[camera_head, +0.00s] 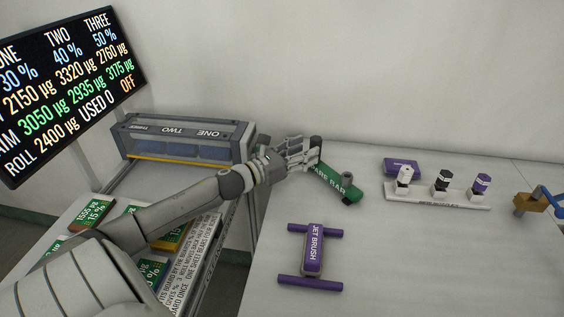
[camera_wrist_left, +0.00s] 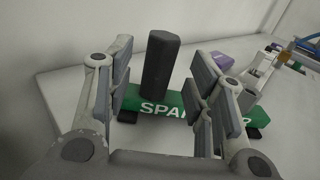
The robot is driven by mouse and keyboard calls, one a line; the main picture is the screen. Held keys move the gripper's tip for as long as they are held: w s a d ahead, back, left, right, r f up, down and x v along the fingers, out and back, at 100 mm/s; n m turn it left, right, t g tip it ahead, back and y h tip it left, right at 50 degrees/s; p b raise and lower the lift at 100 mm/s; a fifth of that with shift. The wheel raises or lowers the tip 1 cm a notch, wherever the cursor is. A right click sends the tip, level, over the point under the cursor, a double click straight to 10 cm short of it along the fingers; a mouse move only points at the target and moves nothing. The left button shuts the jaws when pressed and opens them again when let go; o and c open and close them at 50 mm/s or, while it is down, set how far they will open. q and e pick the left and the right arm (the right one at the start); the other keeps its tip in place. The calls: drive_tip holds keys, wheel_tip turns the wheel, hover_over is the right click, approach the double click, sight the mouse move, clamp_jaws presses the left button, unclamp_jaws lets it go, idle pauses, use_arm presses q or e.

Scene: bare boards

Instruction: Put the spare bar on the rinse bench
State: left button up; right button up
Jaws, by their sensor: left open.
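The green spare bar (camera_head: 335,181) lies on the light grey bench top (camera_head: 400,255), close to the back wall. Its lettering is partly covered by my left gripper. My left gripper (camera_head: 313,155) is open at the bar's far end in the head view. In the left wrist view, the bar (camera_wrist_left: 155,103) lies across beyond the open fingers (camera_wrist_left: 160,100), and its dark upright post shows between them. I see no contact between fingers and post. Nothing in view is labelled as a rinse bench. My right gripper is not in view.
A white rack (camera_head: 437,195) with knobbed pieces and a purple block (camera_head: 402,166) stand to the right. A brass-coloured piece with a blue handle (camera_head: 527,204) is at the right edge. A grey case (camera_head: 185,137) stands left.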

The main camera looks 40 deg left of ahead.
use_arm(q)
drive_tip(key=v, duration=0.6)
drive_tip(key=shift+s+b, duration=0.1)
drive_tip(key=shift+b, duration=0.25)
drive_tip(key=shift+s+a, duration=0.2)
drive_tip(key=shift+s, duration=0.3)
